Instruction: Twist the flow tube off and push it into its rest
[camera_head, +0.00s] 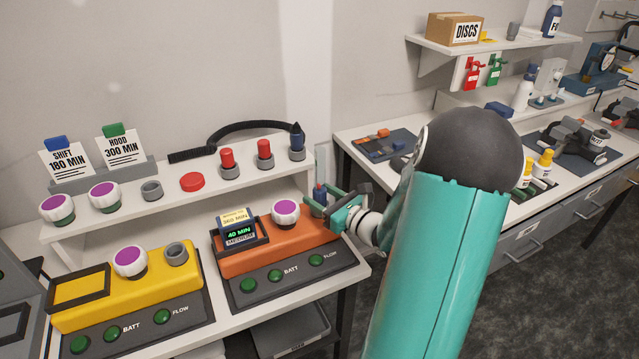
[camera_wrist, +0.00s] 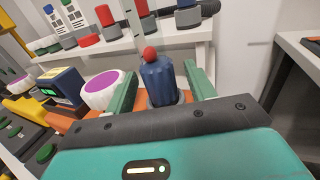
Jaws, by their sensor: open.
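The flow tube, a ribbed blue piece with a red ball on top (camera_wrist: 159,82), stands in a grey collar at the right end of the orange unit (camera_head: 275,247). In the wrist view my gripper (camera_wrist: 160,78) is open, with one green finger on each side of the tube. I cannot tell whether either finger touches it. On the shelf, an empty grey socket (camera_head: 152,190) stands left of the red button.
A white-purple knob (camera_head: 285,212) and a display (camera_head: 239,232) sit left of the tube. The yellow unit (camera_head: 130,298) stands at left. A second bench is at right.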

